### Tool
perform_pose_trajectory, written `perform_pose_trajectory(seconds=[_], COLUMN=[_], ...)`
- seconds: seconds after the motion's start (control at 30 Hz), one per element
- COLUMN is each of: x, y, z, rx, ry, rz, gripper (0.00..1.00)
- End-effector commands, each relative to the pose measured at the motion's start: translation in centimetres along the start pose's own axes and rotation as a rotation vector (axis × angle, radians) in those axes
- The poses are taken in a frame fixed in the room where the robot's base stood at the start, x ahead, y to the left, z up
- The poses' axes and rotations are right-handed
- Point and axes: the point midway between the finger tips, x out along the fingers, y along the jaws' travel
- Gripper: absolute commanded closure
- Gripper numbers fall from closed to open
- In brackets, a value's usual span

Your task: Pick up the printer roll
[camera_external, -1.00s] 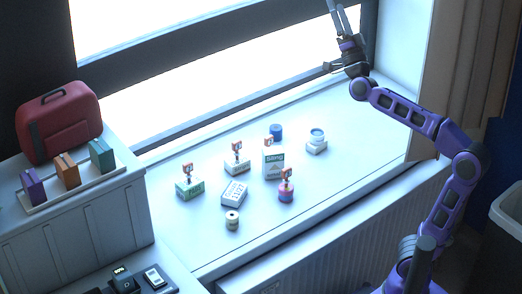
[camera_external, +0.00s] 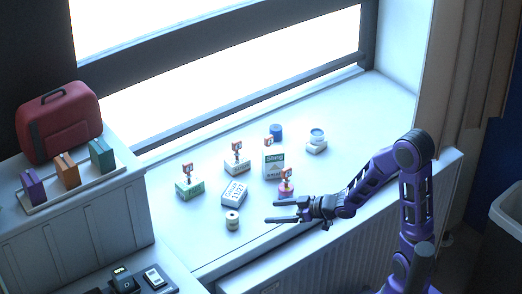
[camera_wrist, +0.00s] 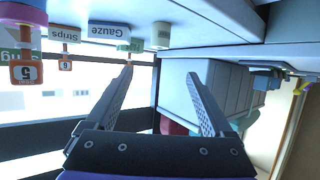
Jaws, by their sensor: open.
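The printer roll (camera_external: 232,221) is a small cream spool with a dark hole in its top, standing upright on the white sill near its front edge. In the wrist view, which is upside down, the roll (camera_wrist: 161,35) is a pale cylinder at the top centre. My gripper (camera_external: 267,212) is open and empty, held low over the sill to the right of the roll with its fingers pointing left toward it. In the wrist view the gripper fingers (camera_wrist: 160,70) are spread, and the roll lies beyond them, apart from both.
Gauze box (camera_external: 235,193), red-pink tub (camera_external: 286,196), sling box (camera_external: 273,164), green-labelled box (camera_external: 189,190) and strips box (camera_external: 237,167) stand behind the roll or my gripper. A blue tub (camera_external: 276,131) is farther back. A cabinet (camera_external: 95,215) stands left.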

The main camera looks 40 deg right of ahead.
Motion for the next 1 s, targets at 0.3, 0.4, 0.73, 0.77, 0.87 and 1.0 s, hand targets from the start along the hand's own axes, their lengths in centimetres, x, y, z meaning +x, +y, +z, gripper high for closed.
perform_pose_trajectory(seconds=[0.3, 0.4, 0.73, 0.77, 0.87, 1.0], x=[5.4, 7.5, 11.4, 11.6, 12.7, 14.9], y=[0.0, 0.0, 0.1, 0.1, 0.0, -0.1], z=[0.3, 0.3, 0.1, 0.2, 0.5, 1.0], rx=[0.002, 0.001, 0.001, 0.002, 0.001, 0.002], ry=[-0.001, -0.002, -0.001, -0.001, -0.001, -0.001], rz=[-0.001, -0.001, 0.003, 0.003, 0.002, 0.002], gripper=[0.14, 0.14, 0.14, 0.14, 0.14, 0.14])
